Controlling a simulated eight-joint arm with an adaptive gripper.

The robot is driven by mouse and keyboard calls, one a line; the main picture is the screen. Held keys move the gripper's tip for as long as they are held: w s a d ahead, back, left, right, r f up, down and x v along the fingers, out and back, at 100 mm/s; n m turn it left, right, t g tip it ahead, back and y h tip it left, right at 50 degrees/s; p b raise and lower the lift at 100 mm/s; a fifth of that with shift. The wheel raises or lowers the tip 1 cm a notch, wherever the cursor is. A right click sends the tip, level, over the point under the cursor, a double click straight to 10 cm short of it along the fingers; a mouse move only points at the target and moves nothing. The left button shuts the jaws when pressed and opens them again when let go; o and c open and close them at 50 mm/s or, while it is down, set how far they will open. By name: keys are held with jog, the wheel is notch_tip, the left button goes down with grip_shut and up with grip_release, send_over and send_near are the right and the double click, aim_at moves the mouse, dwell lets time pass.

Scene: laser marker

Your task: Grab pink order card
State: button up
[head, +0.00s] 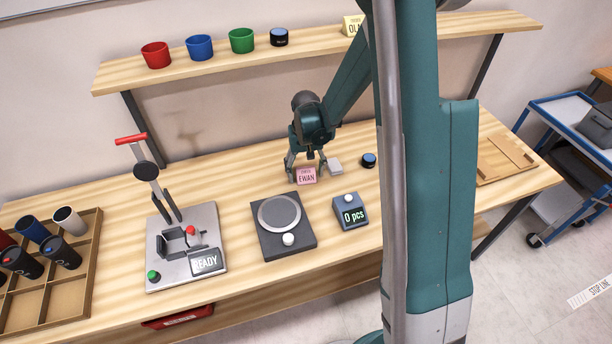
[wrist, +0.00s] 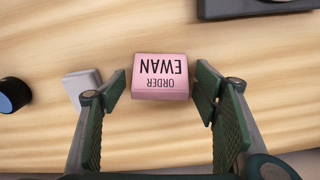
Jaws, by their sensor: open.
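The pink order card (head: 306,176) stands on the wooden workbench and reads "ORDER EWAN". In the wrist view the card (wrist: 160,76) appears upside down, between and slightly beyond the fingertips. My gripper (head: 306,168) is open and low over the bench at the card. In the wrist view my gripper (wrist: 160,82) has one finger on each side of the card, with a visible gap on both sides.
A small pale block (head: 335,165) and a dark round item with a blue top (head: 368,160) lie right of the card. A counter reading "0 pcs" (head: 350,212), a round-plate device (head: 283,222) and a lever press (head: 187,248) stand nearer the front. A shelf (head: 320,42) runs behind.

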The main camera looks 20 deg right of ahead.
aim_at(306, 169)
jog(key=c, duration=1)
jog(key=shift+r, duration=0.15)
jog(key=shift+r+p, duration=0.85)
jog(key=shift+r, duration=4)
